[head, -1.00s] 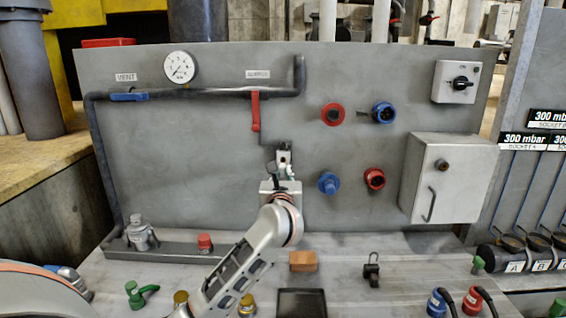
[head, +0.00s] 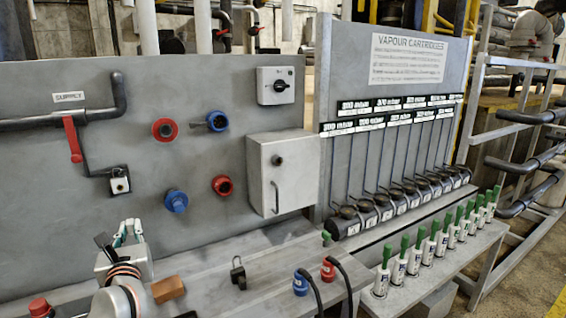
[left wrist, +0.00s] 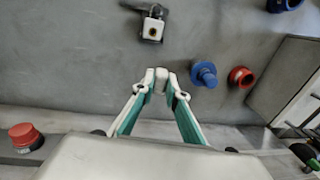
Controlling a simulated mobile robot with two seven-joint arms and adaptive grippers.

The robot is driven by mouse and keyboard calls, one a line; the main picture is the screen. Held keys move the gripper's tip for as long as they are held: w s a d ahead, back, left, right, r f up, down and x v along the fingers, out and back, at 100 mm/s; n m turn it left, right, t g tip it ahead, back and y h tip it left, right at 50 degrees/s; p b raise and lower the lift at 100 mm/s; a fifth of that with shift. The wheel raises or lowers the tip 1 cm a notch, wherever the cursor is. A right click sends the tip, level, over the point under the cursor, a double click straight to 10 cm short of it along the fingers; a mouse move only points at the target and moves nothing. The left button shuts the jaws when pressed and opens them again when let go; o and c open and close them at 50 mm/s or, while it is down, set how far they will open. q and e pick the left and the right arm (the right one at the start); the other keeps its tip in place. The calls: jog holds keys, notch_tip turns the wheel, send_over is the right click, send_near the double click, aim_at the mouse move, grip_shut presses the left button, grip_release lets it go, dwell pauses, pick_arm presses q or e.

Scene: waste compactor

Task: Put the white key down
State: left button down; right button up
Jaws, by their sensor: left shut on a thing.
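My left gripper (head: 128,230) shows in the head view at the lower left, above the bench and in front of the grey panel. In the left wrist view its teal-lined fingers (left wrist: 161,78) come together on a small pale piece, taken to be the white key (left wrist: 161,82). Most of the key is hidden by the fingertips. A small white lock box (head: 120,185) is on the panel above the gripper, apart from it. It also shows in the left wrist view (left wrist: 153,28). My right gripper is not in view.
On the bench (head: 205,275) are an orange-brown block (head: 167,289), a black padlock (head: 238,272), a red knob (head: 40,307), and blue (head: 301,283) and red (head: 328,270) plugs with cables. Green-topped cartridges (head: 421,248) stand in a row at right. Bare bench lies between block and padlock.

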pick_arm(q)
jog(key=s+d+f+m+h, duration=0.2)
jog(key=s+d+f+h, duration=0.1)
jog(key=s+d+f, duration=0.2)
jog(key=s+d+f+m+t+h, duration=0.1)
jog(key=s+d+f+m+h, duration=0.2)
jog(key=s+d, duration=0.6)
jog(key=s+f+h, duration=0.1)
jog(key=s+f, duration=0.1)
jog(key=s, duration=0.2)
jog(key=shift+f+t+h, duration=0.25)
jog(key=shift+t+h, duration=0.05)
